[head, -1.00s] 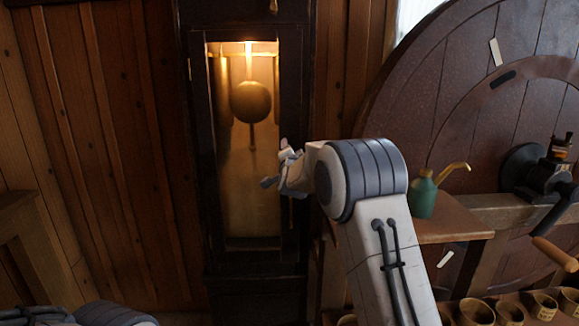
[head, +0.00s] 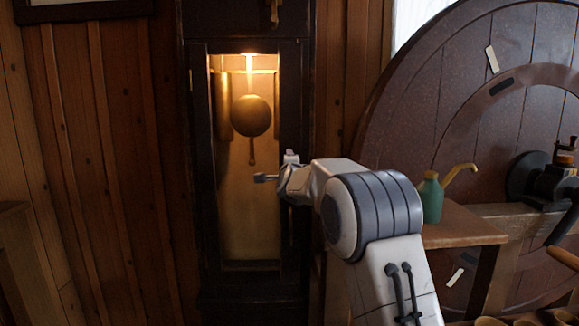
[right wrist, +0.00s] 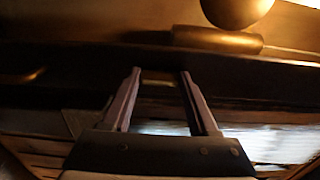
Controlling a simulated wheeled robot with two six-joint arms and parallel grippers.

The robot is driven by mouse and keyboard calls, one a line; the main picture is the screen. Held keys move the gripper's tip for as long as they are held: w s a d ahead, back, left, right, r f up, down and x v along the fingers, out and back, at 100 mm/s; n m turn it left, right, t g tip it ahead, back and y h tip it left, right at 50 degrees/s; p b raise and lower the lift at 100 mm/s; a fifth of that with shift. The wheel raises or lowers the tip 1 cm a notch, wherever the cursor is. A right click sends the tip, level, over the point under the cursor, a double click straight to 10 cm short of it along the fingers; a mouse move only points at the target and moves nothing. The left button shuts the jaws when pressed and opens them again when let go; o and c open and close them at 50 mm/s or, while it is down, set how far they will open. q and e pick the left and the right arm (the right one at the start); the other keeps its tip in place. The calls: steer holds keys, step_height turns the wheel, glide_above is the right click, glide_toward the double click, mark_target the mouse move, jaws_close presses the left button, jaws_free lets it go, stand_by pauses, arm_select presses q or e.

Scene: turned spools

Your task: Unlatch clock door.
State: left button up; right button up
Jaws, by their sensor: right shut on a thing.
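The clock is a tall dark case with a narrow door (head: 201,150) that looks shut. Its glass shows a lit brass pendulum (head: 250,115). My right gripper (head: 276,168) is at the door's right edge, its fingers spread across the frame about halfway down. In the right wrist view the right gripper (right wrist: 160,74) has a small brassy piece, apparently the door latch (right wrist: 159,78), between its fingertips, and it is shut on that piece. In the head view the latch is hidden behind the gripper. My left gripper is not in view.
Right of the clock, a wooden bench (head: 455,226) holds a green oil can (head: 431,198). A big round wooden wheel (head: 410,110) stands behind it. Several small cups line the bottom right edge. A plank wall (head: 120,150) fills the left.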

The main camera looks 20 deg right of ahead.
steer(key=shift+d, duration=0.1)
steer(key=o, duration=1.4)
steer(key=shift+s, duration=0.15)
steer(key=b+v, duration=0.2)
steer(key=v, duration=0.8)
steer(key=shift+s, duration=0.1)
